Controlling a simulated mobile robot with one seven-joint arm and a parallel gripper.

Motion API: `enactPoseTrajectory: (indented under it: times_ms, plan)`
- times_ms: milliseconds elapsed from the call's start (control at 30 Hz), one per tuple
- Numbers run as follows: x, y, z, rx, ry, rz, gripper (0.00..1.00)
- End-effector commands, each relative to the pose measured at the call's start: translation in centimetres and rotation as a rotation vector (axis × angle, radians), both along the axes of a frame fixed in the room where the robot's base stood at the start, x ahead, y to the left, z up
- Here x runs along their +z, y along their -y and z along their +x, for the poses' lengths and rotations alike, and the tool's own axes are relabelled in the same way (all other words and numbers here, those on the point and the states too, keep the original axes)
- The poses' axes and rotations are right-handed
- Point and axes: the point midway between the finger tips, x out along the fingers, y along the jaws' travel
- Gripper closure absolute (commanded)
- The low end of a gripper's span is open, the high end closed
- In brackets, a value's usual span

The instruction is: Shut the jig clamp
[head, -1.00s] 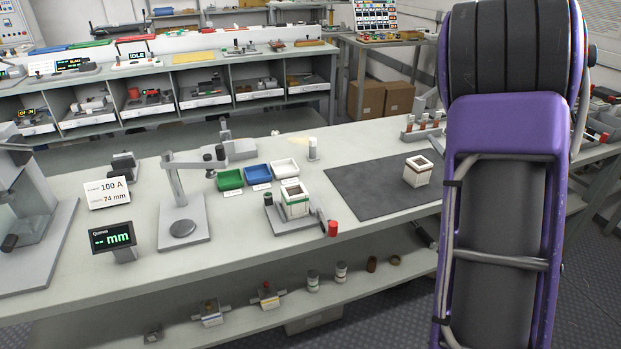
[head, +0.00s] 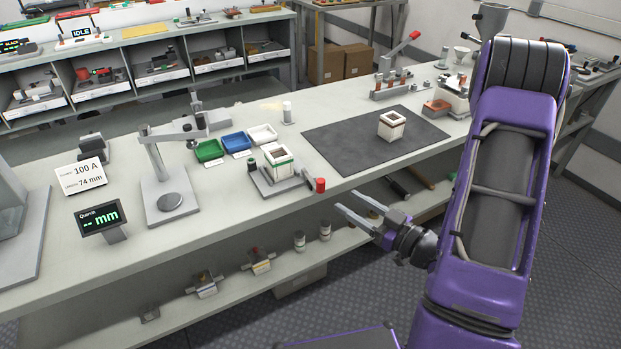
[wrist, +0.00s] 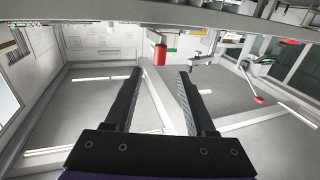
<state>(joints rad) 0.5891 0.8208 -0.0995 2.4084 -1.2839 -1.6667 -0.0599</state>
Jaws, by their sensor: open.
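The jig clamp (head: 283,184) stands near the front edge of the bench, a grey base with a lever ending in a red knob (head: 320,185). A white square fuse body (head: 280,161) with a green band sits on the jig. In the wrist view the red knob (wrist: 160,56) hangs beyond the fingertips, a little left of the middle. My gripper (head: 357,215) is open and empty, in front of the bench, below and to the right of the knob, apart from it. Its two fingers (wrist: 160,72) show spread in the wrist view.
A dark mat (head: 350,150) with another white square body (head: 392,125) lies right of the jig. Green, blue and white trays (head: 236,141) stand behind it. A stand with an arm (head: 165,190) is to the left. A lower shelf (head: 240,285) runs under the bench.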

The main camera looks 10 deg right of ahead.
Motion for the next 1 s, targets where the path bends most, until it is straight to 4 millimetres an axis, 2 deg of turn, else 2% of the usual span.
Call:
enactPoseTrajectory:
  times_ms: [33,300,500,700,1000]
  plan:
    - [0.1,-0.9,1.0,0.006,0.001,0.0,0.45]
    - [0.1,-4.3,5.8,0.005,0.002,-0.002,0.45]
    - [0.1,-6.3,8.7,0.003,0.001,-0.003,0.45]
    - [0.0,-7.3,10.2,0.001,0.0,-0.002,0.45]
    - [0.0,-7.4,10.5,-0.001,0.0,-0.002,0.45]
